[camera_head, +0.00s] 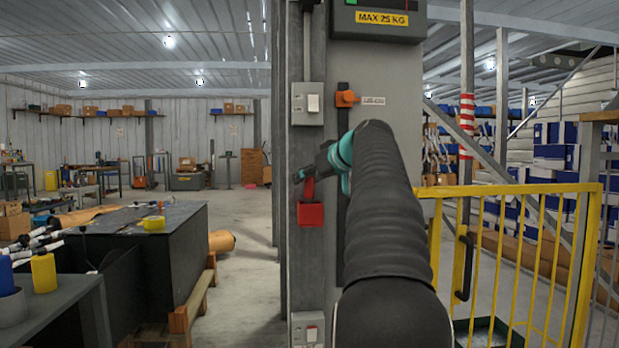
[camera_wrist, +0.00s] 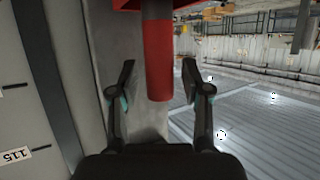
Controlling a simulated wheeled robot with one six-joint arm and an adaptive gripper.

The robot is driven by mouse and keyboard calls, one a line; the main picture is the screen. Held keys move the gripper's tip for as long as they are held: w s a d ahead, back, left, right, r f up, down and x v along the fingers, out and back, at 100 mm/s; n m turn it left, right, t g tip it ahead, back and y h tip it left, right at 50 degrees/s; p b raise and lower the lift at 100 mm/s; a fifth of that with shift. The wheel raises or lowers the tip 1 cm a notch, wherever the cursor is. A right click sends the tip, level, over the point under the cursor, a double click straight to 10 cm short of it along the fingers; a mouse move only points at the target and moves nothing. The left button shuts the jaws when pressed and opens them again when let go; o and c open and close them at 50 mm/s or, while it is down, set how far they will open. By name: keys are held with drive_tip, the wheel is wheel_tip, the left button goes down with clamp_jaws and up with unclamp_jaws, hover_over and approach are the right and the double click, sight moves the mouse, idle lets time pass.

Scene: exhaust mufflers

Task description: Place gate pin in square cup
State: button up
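The red square cup (camera_head: 310,214) is fixed to the grey post, left of my arm in the head view. Its edge (camera_wrist: 128,4) shows at the top of the wrist view, which looks upside down. The red gate pin (camera_head: 309,189) stands upright in the cup, with its upper part out. In the wrist view the pin (camera_wrist: 158,60) lies between my fingers, with a gap on each side. My gripper (camera_wrist: 158,75) is open around the pin and not visibly touching it. In the head view my gripper (camera_head: 304,176) is just above the cup. The pin's lower end is hidden inside the cup.
A yellow gate (camera_head: 520,190) with a black handle (camera_head: 465,268) stands at right. Switch boxes (camera_head: 307,104) and an orange knob (camera_head: 346,98) sit on the post and panel. A dark workbench (camera_head: 150,225) is at left, with open floor (camera_head: 250,250) between it and the post.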

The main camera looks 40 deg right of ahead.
drive_tip(key=shift+r, duration=0.25)
drive_tip(key=v, duration=1.2)
